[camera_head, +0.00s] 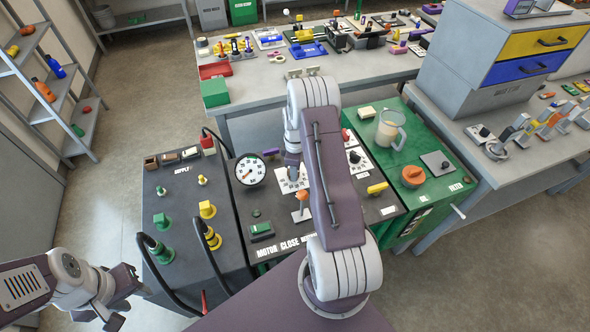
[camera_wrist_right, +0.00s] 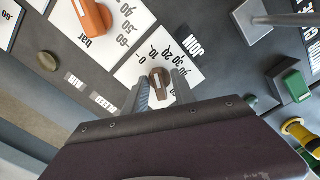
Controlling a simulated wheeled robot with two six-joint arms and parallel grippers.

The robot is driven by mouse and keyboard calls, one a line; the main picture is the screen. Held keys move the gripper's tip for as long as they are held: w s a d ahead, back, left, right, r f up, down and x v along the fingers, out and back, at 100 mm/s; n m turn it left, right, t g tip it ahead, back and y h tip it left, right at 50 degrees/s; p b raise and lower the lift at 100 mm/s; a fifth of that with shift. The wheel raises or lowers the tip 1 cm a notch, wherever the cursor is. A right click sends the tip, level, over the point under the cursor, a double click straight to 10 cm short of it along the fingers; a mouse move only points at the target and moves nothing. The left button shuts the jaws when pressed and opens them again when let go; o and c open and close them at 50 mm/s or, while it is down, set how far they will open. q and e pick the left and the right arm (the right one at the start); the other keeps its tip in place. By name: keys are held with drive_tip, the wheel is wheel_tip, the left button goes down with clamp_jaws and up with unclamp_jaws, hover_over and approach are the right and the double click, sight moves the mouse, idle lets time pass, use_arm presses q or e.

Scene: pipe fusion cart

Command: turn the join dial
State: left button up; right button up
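The join dial (camera_wrist_right: 159,84) is a small dark brown knob on a white plate (camera_wrist_right: 190,47) marked with a number scale; the word JOIN is printed beside it in the right wrist view. My right gripper (camera_wrist_right: 161,88) is open, with one finger on each side of the knob and narrow gaps showing. In the head view the dial's white plate (camera_head: 287,184) shows beside my right arm, which hides much of the panel. My left gripper (camera_head: 119,314) is at the bottom left, away from the panel; its fingers are unclear.
An orange knob (camera_wrist_right: 92,18) on a bar scale is near the dial. A green switch (camera_wrist_right: 297,86) is to the right. The round gauge (camera_head: 250,169) and supply box (camera_head: 180,228) with black cables stand left. A green cabinet (camera_head: 435,205) with a jug (camera_head: 390,129) stands right.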

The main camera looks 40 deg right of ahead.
clamp_jaws()
drive_tip(key=shift+w, duration=0.25)
drive_tip(key=shift+w+a+m, duration=0.15)
drive_tip(key=shift+a+m, duration=0.05)
drive_tip(key=shift+m, duration=0.1)
drive_tip(key=m, duration=0.7)
drive_tip(key=shift+m, duration=0.3)
drive_tip(key=m, duration=0.4)
drive_tip(key=shift+w+r, duration=0.1)
drive_tip(key=shift+m, duration=1.3)
drive_tip(key=shift+w+d+m, duration=0.1)
drive_tip(key=shift+m, duration=0.2)
